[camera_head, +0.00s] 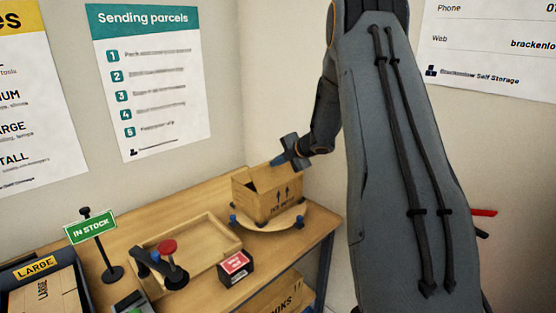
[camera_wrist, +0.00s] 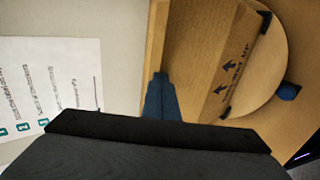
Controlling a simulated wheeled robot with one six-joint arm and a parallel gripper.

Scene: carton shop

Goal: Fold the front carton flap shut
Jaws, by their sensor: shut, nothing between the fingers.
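The brown carton (camera_head: 262,198) stands on a round wooden turntable (camera_head: 283,222) near the right end of the table. Dark arrows and lettering mark one side. Its top looks at least partly open, with a raised edge at the left; I cannot tell which flap is which. My gripper (camera_head: 276,161) is above the carton's far top edge, with its blue fingers shut and empty. In the wrist view my gripper (camera_wrist: 160,82) points at the carton (camera_wrist: 195,50), its fingertips over or close to the cardboard. I cannot tell whether they touch it.
A shallow wooden tray (camera_head: 205,246) and a red-topped tool (camera_head: 166,248) lie left of the carton. A small red-and-black box (camera_head: 236,266) stands in front. An IN STOCK sign (camera_head: 91,229) stands at left. A wall is close behind the carton.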

